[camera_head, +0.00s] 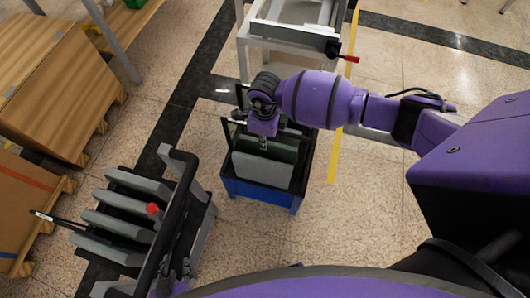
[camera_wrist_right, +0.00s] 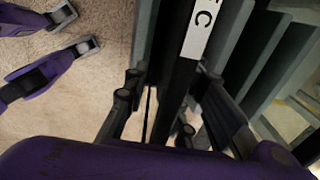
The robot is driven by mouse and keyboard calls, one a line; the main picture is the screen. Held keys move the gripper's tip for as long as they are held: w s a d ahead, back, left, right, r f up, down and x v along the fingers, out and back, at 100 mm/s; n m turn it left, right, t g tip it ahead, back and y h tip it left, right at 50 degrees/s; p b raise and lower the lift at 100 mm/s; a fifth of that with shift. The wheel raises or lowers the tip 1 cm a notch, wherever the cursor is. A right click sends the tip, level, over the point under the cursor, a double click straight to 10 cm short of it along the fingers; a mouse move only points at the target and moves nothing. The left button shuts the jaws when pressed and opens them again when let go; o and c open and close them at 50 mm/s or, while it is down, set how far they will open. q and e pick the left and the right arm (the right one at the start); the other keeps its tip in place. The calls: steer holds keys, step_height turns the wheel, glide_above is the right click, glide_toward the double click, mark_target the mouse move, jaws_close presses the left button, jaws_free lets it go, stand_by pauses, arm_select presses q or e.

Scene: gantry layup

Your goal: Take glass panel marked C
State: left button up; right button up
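In the right wrist view, a white label with a black C (camera_wrist_right: 201,32) sits on a dark upright edge, the glass panel marked C (camera_wrist_right: 176,75). My right gripper (camera_wrist_right: 172,82) is open, its fingers on either side of that edge, with a gap visible at the left. In the head view, my right gripper (camera_head: 262,143) points down over the blue rack (camera_head: 260,194) and hides part of the panels there.
A grey panel (camera_head: 262,170) stands at the rack's front. A slotted stand (camera_head: 135,222) with grey slabs and a red knob is to the left. A white-framed table (camera_head: 290,38) is behind the rack. Wooden boxes (camera_head: 55,85) line the left; floor right of the rack is clear.

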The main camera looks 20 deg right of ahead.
jaws_close()
steer(key=shift+w+r, duration=0.1)
stand_by(0.5)
steer(key=shift+r, duration=0.1)
